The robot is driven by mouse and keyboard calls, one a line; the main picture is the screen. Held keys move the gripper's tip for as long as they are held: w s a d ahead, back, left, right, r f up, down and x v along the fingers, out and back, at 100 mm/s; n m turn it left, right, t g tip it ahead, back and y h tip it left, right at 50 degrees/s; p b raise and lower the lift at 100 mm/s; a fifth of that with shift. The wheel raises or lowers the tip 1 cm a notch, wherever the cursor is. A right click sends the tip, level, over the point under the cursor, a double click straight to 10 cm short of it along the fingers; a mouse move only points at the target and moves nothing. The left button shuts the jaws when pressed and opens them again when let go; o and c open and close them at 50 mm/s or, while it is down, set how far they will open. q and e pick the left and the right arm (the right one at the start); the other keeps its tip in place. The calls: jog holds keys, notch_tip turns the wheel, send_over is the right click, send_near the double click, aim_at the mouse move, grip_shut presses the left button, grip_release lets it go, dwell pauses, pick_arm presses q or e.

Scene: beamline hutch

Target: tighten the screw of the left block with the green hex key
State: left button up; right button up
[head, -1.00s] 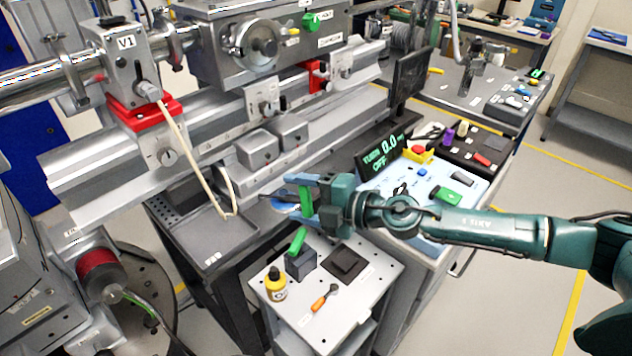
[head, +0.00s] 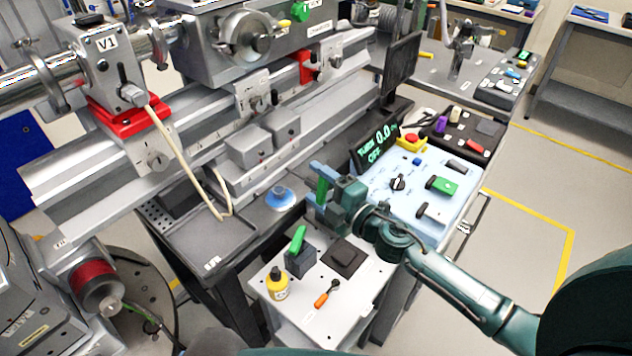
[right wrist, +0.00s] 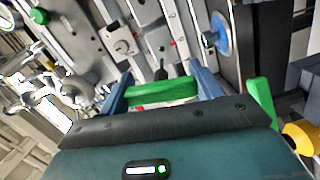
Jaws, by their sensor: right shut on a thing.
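My right gripper (head: 320,188) is shut on a green-handled hex key (head: 322,191), held in the air above the bench edge. In the right wrist view the green handle (right wrist: 163,93) lies across between the two blue fingers, with a short dark shaft pointing away from me. Two grey blocks sit side by side on the machine's lower rail: the left block (head: 248,146) and the right block (head: 281,122). They are apart from the gripper, up and to its left. The left block's screw is too small to make out. My left gripper is not in view.
A small cart top (head: 336,318) holds a dark holder (head: 300,264) with another green handle (head: 298,239), a yellow bottle (head: 277,284), an orange-handled tool (head: 326,294) and a dark pad (head: 343,257). A blue round dish (head: 281,198) and a hanging cable (head: 192,165) lie near the blocks.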

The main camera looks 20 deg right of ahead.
aim_at(295, 173)
jog(key=shift+a+x, duration=0.2)
jog(key=shift+x, duration=1.45)
jog(key=shift+a+x, duration=0.15)
jog(key=shift+x, duration=1.5)
jog(key=shift+s+f+n+b, duration=0.1)
jog(key=shift+s+n+b, duration=0.05)
jog(key=shift+n+b, duration=0.95)
jog(key=shift+n, duration=0.7)
jog(key=shift+r, duration=0.25)
jog(key=shift+f+n+t+b, duration=0.3)
jog(key=shift+n+b, duration=0.7)
jog(key=shift+n, duration=0.2)
jog(key=shift+r+n+y+b, duration=0.2)
jog(key=shift+n+y+b, duration=0.2)
jog(key=shift+n, duration=0.7)
